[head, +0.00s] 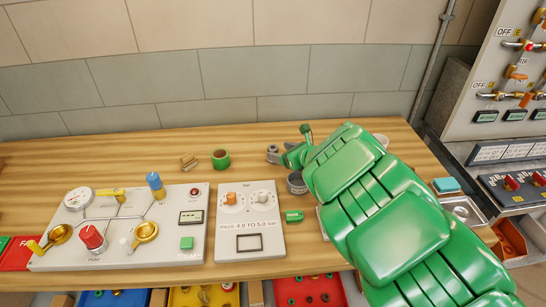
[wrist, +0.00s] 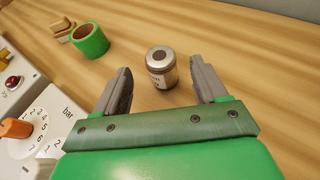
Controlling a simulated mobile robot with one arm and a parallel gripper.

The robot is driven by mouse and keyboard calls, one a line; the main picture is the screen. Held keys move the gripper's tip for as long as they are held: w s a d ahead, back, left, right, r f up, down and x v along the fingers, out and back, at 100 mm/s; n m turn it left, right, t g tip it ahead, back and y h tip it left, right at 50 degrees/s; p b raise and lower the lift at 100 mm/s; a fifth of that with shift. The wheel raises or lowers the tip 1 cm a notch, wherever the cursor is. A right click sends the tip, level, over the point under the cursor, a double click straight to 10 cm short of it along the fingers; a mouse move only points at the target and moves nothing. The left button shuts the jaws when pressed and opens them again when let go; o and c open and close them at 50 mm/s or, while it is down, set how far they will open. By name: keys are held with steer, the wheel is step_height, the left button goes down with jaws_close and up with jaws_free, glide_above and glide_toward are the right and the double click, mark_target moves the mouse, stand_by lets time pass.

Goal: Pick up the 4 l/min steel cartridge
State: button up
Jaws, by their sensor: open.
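A steel cartridge (wrist: 161,66) with a dark spot in its top and a printed label stands upright on the wooden bench in the wrist view. The label is too small to read, so I cannot confirm the 4 l/min marking. My gripper (wrist: 165,80) is open, its two grey fingers apart to the left and right of the cartridge. The cartridge stands at or slightly beyond the fingertips, and I see no contact. In the head view, my green arm reaches over the right of the bench and I cannot clearly make out the cartridge there.
A green ring (head: 221,159) and a small wooden holder (head: 188,161) lie to the left. A valve panel (head: 120,228) and a dial box (head: 249,222) stand nearer the front.

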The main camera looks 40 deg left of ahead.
mark_target(270, 148)
steer(key=shift+x, duration=3.4)
steer(key=c, duration=1.3)
steer(key=shift+o, duration=0.2)
steer(key=shift+w+r, duration=0.1)
